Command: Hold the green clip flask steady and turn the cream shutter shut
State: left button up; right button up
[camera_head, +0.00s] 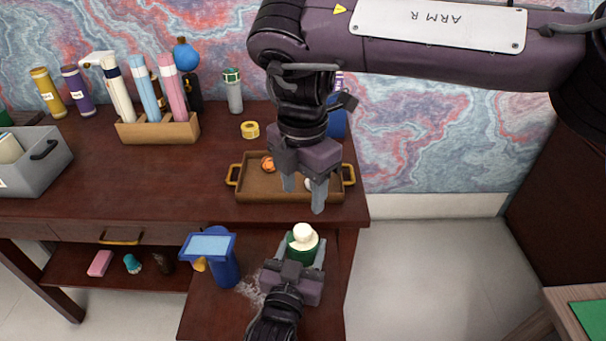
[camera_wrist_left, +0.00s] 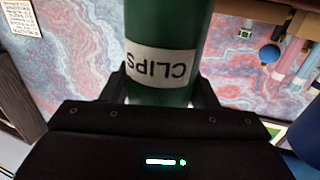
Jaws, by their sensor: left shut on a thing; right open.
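The green clip flask (camera_head: 302,251) stands on the lower wooden surface in the head view, with the cream shutter (camera_head: 304,233) on its top. My left gripper (camera_head: 302,262) is shut on the flask's body from the front. In the left wrist view the flask (camera_wrist_left: 168,30) fills the gap between the fingers, and its white CLIPS label shows upside down. My right gripper (camera_head: 304,192) is open and empty, pointing down above the brown tray, higher than the shutter and apart from it. Whether the shutter is fully closed cannot be told.
A blue container (camera_head: 222,265) stands left of the flask, close to my left gripper. The brown tray (camera_head: 246,193) with small items is on the desk behind. A wooden holder (camera_head: 158,130) with tall tubes and a grey bin (camera_head: 42,165) are farther left.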

jog(key=shift+r, duration=1.45)
pick_arm(q)
jog(key=o, duration=1.2)
jog(key=shift+c, duration=0.2)
